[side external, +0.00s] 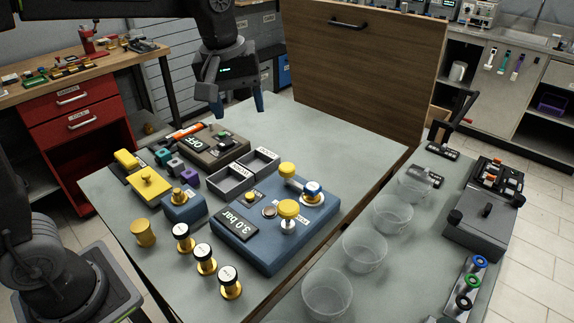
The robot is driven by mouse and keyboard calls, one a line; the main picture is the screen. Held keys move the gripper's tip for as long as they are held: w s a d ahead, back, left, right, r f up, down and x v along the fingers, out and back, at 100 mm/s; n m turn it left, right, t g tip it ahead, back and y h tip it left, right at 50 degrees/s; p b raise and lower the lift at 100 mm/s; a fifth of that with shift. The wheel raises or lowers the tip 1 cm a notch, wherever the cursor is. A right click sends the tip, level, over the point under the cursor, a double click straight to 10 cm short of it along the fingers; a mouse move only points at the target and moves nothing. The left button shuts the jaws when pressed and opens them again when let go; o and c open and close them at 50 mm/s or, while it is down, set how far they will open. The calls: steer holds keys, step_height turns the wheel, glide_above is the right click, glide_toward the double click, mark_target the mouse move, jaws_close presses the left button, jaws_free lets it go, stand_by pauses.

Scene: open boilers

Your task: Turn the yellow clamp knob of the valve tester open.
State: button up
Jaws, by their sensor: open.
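The valve tester (262,243) is a blue box on the grey table with a black display reading 3.0 bar. On it, one yellow knob (288,208) stands on a post near the front right edge. A second yellow knob (287,169) is at its back edge. I cannot tell for sure which is the clamp knob.
Grey bins (249,170) lie just behind the tester. A dark box reading OFF (212,146) and a small blue block (183,207) stand left. A wooden panel (350,70) rises behind; clear cups (365,252) line the right counter.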

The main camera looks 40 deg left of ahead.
mark_target(287, 166)
steer(key=w+d+f+n+g, duration=0.25)
steer(key=w+f+n, duration=0.2)
steer(key=w, duration=0.45)
steer(key=shift+n+t, duration=0.25)
steer(key=shift+n, duration=0.1)
steer(key=f, duration=1.3)
steer(key=shift+w+d+f, duration=0.1)
steer(key=shift+d+f, duration=0.05)
steer(key=shift+d, duration=0.1)
steer(key=shift+c, duration=0.5)
steer(key=c, duration=0.8)
